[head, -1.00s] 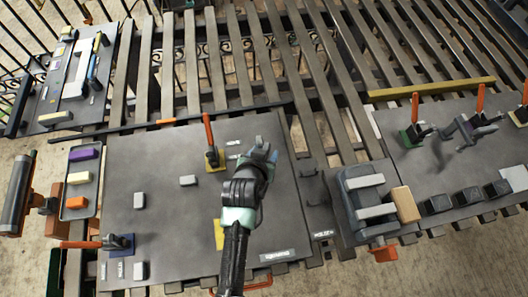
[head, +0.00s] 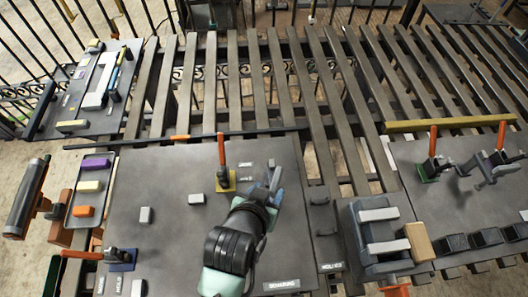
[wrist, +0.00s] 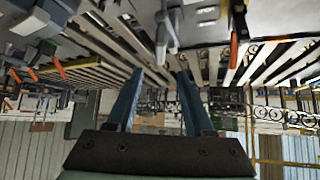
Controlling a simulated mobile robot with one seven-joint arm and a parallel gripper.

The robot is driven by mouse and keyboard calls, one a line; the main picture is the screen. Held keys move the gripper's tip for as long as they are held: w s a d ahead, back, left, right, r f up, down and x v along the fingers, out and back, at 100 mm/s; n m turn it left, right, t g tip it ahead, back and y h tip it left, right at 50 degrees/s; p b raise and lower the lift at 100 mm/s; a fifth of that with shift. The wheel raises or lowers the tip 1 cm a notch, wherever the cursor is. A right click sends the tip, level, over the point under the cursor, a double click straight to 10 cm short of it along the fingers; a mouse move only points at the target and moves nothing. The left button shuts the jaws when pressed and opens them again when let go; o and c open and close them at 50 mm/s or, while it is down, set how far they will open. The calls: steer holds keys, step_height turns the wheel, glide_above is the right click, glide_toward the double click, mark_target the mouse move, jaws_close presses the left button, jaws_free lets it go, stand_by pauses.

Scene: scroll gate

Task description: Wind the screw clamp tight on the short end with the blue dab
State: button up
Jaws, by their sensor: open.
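A toggle-like clamp on a blue base plate (head: 121,262) stands at the lower left of the grey board, its orange handle lying level and pointing left. It is the only blue-marked fixture I can pick out on this board. I cannot tell for certain which part is the screw clamp or the short end. My gripper (head: 272,182) is open and empty over the right side of the board, well to the right of the blue base. In the wrist view its two blue fingers (wrist: 160,95) are apart with nothing between them.
A clamp on a yellow base (head: 225,182), orange handle upright, stands close left of my gripper. Small grey blocks (head: 197,198) sit on the board (head: 165,240). A vise with a wooden block (head: 419,243) stands right; a tray of coloured blocks (head: 77,222) lies left. The board's left half is mostly clear.

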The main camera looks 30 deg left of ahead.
steer(key=v, duration=0.3)
steer(key=shift+s, duration=0.1)
stand_by(0.5)
steer(key=w+d+r+t+b, duration=0.2)
steer(key=w+d+r+t, duration=0.3)
steer(key=r, duration=0.7)
steer(key=w+d+r+t+b, duration=0.15)
steer(key=w+r+t, duration=0.25)
steer(key=w+r, duration=0.6)
steer(key=s+d+r+t+b, duration=0.1)
steer(key=s+d+r+t, duration=0.1)
steer(key=r, duration=0.8)
steer(key=s+d+r+m+t+h+b, duration=0.1)
steer(key=s+r+t, duration=0.3)
steer(key=r, duration=0.6)
steer(key=s+d+r+t+b, duration=0.1)
steer(key=s+d+r+t, duration=0.2)
steer(key=r, duration=0.7)
steer(key=shift+s+m+t, duration=0.3)
steer(key=shift+s+m, duration=0.1)
steer(key=shift+s, duration=0.75)
steer(key=shift+d+r, duration=0.1)
steer(key=shift+r, duration=0.05)
